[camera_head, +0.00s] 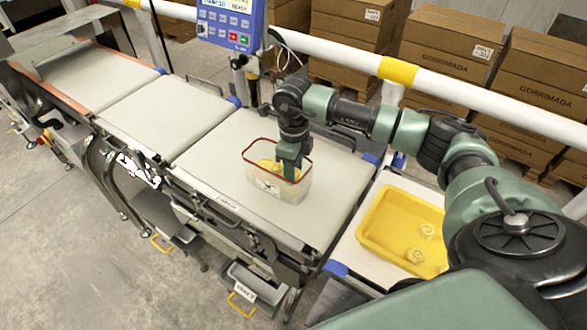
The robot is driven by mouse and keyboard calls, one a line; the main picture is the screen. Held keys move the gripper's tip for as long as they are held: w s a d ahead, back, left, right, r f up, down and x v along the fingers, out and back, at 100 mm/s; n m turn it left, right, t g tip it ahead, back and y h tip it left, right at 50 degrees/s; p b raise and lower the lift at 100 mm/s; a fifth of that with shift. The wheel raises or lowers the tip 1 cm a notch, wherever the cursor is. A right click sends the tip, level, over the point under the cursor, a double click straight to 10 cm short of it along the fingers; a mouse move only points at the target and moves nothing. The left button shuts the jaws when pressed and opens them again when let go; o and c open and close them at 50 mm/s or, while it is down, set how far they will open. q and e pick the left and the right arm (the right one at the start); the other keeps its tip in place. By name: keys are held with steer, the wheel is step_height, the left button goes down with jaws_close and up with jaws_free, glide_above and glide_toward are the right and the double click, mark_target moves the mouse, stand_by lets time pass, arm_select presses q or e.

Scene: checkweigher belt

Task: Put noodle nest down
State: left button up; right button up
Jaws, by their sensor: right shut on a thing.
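A clear tub with a red rim (278,193) stands on the right-hand belt section. Pale yellow noodle nests (266,164) show inside it, partly hidden by my gripper and the tub wall. My right gripper (289,170) points down into the tub, its fingertips at or below the rim. It is shut on a noodle nest, mostly hidden by the fingers. A yellow tray (375,244) lies to the right of the belt, with noodle nests (426,231) in it. My left gripper is not in view.
The belt sections (168,109) to the left are bare. A blue control panel (230,24) stands behind the belt. A white rail with yellow bands (440,80) runs behind, with cardboard boxes (449,45) beyond. A grey bin (250,283) hangs below the belt's front edge.

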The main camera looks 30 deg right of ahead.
steer(key=shift+f+b, duration=0.35)
steer(key=shift+f, duration=0.15)
steer(key=o, duration=1)
steer(key=shift+r, duration=0.1)
steer(key=shift+o, duration=0.2)
steer(key=shift+r, duration=0.1)
steer(key=shift+r+p, duration=0.35)
steer(key=shift+p, duration=0.2)
step_height(320, 180, up, 12)
steer(key=b, duration=0.3)
steer(key=shift+r, duration=0.15)
